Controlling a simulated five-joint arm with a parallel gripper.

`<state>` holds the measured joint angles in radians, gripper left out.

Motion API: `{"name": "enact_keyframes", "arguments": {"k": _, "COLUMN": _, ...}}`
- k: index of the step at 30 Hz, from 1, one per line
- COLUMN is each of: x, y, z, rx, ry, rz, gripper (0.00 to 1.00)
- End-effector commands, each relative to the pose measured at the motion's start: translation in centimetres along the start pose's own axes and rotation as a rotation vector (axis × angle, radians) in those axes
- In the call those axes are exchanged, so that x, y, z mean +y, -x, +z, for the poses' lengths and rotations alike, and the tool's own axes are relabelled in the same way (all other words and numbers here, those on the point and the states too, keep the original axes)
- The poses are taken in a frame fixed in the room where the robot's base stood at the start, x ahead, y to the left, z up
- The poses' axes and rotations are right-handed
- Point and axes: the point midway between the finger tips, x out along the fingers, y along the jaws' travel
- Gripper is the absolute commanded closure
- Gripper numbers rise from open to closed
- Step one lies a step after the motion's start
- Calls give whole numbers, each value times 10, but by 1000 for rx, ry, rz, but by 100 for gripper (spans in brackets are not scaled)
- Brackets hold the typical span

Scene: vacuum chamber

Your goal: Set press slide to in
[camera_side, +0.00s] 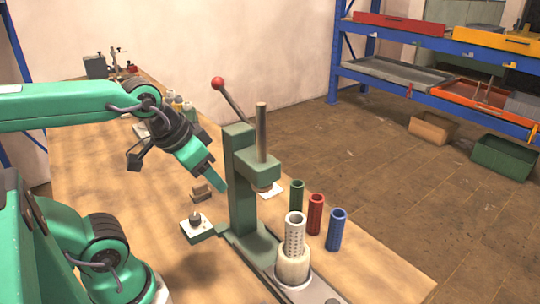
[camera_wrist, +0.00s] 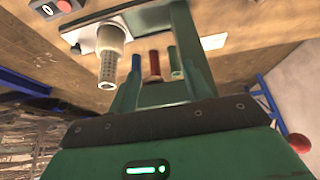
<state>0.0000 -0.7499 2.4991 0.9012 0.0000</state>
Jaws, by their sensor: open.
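The green press (camera_side: 243,190) stands on the bench with its red-knobbed lever (camera_side: 218,83) raised. At its foot is a light grey slide plate (camera_side: 322,292), which carries a white cup (camera_side: 293,266) with a perforated white tube (camera_side: 295,232) upright in it. The cup and tube stand out in front of the press ram, not under it. The wrist view also shows the plate (camera_wrist: 84,38), cup (camera_wrist: 111,38) and tube (camera_wrist: 107,70). My gripper (camera_side: 219,184) is open and empty, left of the press column and above the bench, apart from the slide.
Green (camera_side: 296,195), red (camera_side: 315,214) and blue (camera_side: 336,230) tubes stand right of the press. A small box with a knob (camera_side: 196,222) and a brown block (camera_side: 202,192) lie left of it. Shelving stands behind.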

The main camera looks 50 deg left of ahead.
Motion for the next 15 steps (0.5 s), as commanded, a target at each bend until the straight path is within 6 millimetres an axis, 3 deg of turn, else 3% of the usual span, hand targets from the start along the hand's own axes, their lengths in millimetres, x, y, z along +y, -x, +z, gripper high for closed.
{"name": "enact_keyframes", "arguments": {"k": 5, "x": 0, "y": 9, "z": -5, "rx": 2, "ry": 0, "rz": 0, "gripper": 50}}
{"name": "enact_keyframes", "arguments": {"k": 15, "x": 3, "y": 46, "z": -28, "rx": -13, "ry": -12, "rz": 5, "gripper": 50}}
